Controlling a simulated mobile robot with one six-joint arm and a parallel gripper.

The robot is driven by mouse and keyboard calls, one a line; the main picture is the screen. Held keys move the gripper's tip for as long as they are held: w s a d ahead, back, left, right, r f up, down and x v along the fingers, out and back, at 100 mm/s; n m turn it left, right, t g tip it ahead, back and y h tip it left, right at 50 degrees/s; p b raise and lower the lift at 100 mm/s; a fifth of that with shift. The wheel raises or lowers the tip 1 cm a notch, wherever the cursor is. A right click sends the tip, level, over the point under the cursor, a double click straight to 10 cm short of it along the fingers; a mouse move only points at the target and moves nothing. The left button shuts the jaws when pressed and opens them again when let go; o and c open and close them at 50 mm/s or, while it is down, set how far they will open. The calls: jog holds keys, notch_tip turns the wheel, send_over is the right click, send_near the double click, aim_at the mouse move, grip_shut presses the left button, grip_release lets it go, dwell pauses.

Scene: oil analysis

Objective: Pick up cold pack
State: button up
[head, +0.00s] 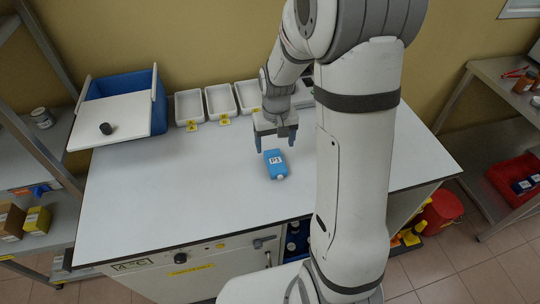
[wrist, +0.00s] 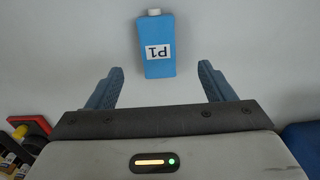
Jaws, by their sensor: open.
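The cold pack (head: 276,164) is a small blue block with a white cap and a white label reading P1. It lies on the white bench top near its middle. In the wrist view the cold pack (wrist: 157,50) is ahead of the fingertips, roughly centred between them, with its cap pointing away. My gripper (head: 275,141) is open and empty, above and just behind the pack in the head view. In the wrist view both blue fingers of my gripper (wrist: 160,68) are spread wide and apart from the pack.
A blue cooler box (head: 123,75) with a white lid (head: 113,120) stands at the bench's back left. White trays (head: 221,101) with yellow tags line the back edge. Shelves flank the bench. The bench top (head: 170,185) around the pack is clear.

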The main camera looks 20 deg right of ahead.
aim_at(275, 160)
jog(key=shift+w+d+f+p, duration=0.15)
jog(key=shift+f+p, duration=0.3)
jog(key=shift+f, duration=1.55)
jog(key=shift+w+f+p, duration=0.1)
jog(key=shift+f+p, duration=0.35)
jog(key=shift+f, duration=1.55)
jog(key=c, duration=1.2)
jog(key=shift+r, duration=0.1)
